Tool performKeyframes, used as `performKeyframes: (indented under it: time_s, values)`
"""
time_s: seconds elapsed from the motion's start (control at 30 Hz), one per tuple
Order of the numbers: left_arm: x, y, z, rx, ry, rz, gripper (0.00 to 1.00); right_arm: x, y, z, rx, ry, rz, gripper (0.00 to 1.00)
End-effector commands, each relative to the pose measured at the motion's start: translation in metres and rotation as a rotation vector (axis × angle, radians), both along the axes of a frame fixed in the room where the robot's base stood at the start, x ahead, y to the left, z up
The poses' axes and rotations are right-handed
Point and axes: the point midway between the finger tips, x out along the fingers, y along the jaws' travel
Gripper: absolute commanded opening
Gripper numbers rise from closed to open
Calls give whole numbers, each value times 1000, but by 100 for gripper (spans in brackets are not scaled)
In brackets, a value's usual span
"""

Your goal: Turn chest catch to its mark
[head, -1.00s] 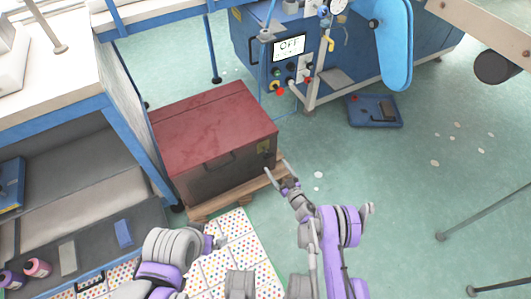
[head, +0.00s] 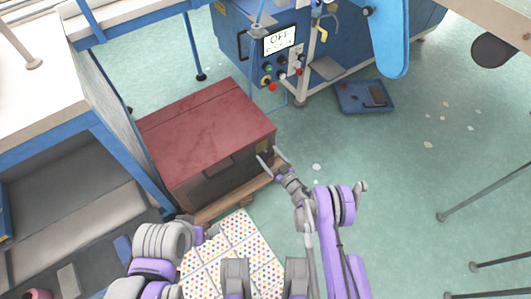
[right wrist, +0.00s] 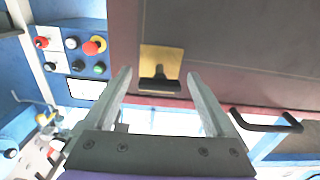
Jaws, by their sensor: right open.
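The chest (head: 205,125) has a red lid and a dark front and stands on a wooden pallet. Its catch, a dark piece on a brass plate (right wrist: 172,55), shows in the right wrist view, where the picture looks upside down. In the head view the catch (head: 263,147) is small at the chest's right front. I cannot make out a mark. My right gripper (head: 270,156) is open and empty, pointing at the catch, with its fingers (right wrist: 158,78) either side of it in the wrist view; contact is not visible. My left gripper (head: 212,233) is low at centre-left, its jaws unclear.
A black handle (right wrist: 265,122) sits on the chest front beside the catch. A blue machine with a control panel (head: 280,40) stands behind the chest. A blue bench (head: 110,150) is close on the left. A blue tray (head: 350,97) lies on the floor; the floor right of the chest is mostly clear.

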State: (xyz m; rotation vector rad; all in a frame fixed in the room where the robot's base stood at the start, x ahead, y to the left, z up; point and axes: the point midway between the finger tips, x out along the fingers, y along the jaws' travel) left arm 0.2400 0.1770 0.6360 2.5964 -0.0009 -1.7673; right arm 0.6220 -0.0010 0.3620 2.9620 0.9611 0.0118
Motion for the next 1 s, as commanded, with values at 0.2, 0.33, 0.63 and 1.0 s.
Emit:
performKeyframes:
  time_s: [0.2, 0.33, 0.63, 1.0]
  values:
    - [0, 0, 0, 0, 0, 0, 100, 0, -1, 0, 0, 0, 0, 90]
    - [0, 0, 0, 0, 0, 0, 100, 0, -1, 0, 0, 0, 0, 83]
    - [0, 0, 0, 0, 0, 0, 100, 0, -1, 0, 0, 0, 0, 29]
    - [0, 0, 0, 0, 0, 0, 100, 0, -1, 0, -15, -11, 0, 4]
